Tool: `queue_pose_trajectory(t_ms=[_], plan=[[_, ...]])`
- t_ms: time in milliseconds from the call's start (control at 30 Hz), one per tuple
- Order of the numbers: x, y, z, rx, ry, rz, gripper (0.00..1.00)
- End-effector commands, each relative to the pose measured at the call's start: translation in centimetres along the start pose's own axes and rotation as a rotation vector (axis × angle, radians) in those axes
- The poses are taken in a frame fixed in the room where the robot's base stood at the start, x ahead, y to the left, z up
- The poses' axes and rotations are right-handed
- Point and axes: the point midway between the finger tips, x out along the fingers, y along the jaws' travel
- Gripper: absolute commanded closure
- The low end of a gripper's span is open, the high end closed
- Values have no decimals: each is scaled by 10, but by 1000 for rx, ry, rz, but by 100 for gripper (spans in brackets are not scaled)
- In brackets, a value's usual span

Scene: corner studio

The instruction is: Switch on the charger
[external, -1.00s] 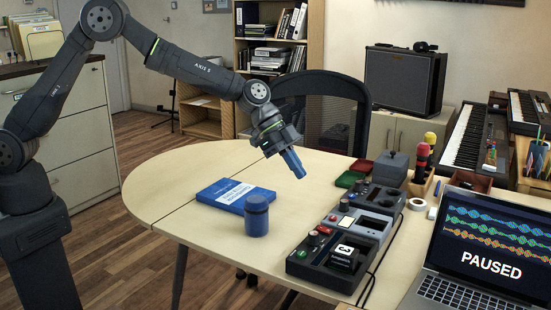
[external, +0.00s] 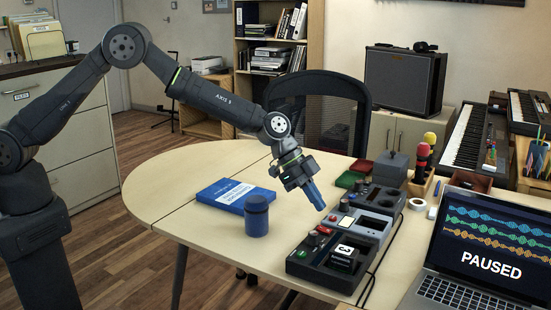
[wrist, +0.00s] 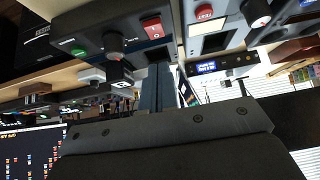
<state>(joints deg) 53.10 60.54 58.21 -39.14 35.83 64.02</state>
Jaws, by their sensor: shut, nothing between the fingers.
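A dark box (external: 311,268), likely the charger, stands near the table's front right edge. It has a green button (wrist: 78,52), a dark knob (wrist: 113,42) and a red rocker switch (wrist: 152,27) in the wrist view. A black block with a white label (external: 344,257) sits in it. My gripper (external: 318,206) is shut and empty, with blue fingers pointing down and right above the row of boxes, near the red switch's end. In the wrist view the fingers (wrist: 158,75) are close to the rocker; I cannot tell whether they touch.
A grey box with a red TEST button (wrist: 204,12) adjoins the dark box. A laptop (external: 480,240) reading PAUSED stands at right. The table's left part is clear.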

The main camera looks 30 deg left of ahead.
Motion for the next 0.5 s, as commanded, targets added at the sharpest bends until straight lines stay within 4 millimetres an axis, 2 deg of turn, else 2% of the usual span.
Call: queue_pose_trajectory(t_ms=[33,200,500], plan=[[10,0,1,1,-1,1,100],[26,0,20,-1,0,0,100],[34,0,28,1,1,-1,100]])
